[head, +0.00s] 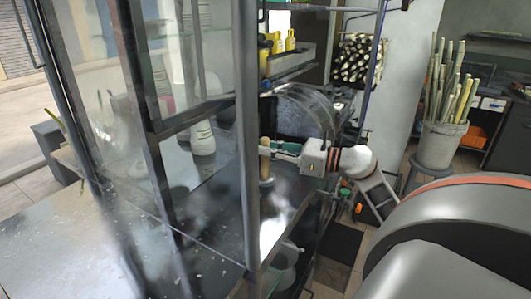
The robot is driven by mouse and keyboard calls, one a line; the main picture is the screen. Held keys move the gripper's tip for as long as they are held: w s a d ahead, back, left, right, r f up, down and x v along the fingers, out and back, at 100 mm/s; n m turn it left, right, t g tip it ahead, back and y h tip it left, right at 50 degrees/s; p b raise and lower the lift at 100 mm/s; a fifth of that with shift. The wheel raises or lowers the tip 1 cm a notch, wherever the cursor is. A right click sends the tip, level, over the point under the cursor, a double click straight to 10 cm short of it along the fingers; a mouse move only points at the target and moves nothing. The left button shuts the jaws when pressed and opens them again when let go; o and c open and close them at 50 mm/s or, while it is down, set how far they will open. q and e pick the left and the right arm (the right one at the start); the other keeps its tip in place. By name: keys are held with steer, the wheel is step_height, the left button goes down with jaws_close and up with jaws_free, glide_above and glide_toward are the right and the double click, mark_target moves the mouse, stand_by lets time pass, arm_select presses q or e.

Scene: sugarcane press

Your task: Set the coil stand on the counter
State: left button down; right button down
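My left gripper is not in view.
Dark metal uprights (246,120) and glass panes stand in front of the counter. A white bottle (202,138) stands behind the glass. Yellow bottles (278,42) sit on a shelf above. A bucket of canes (440,140) stands on a stool at the right.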

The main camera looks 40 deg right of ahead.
steer(key=shift+f, duration=0.55)
steer(key=shift+f, duration=0.1)
steer(key=c, duration=2.4)
jaws_free()
steer(key=shift+f, duration=0.2)
steer(key=o, duration=0.5)
steer(key=shift+r, duration=0.1)
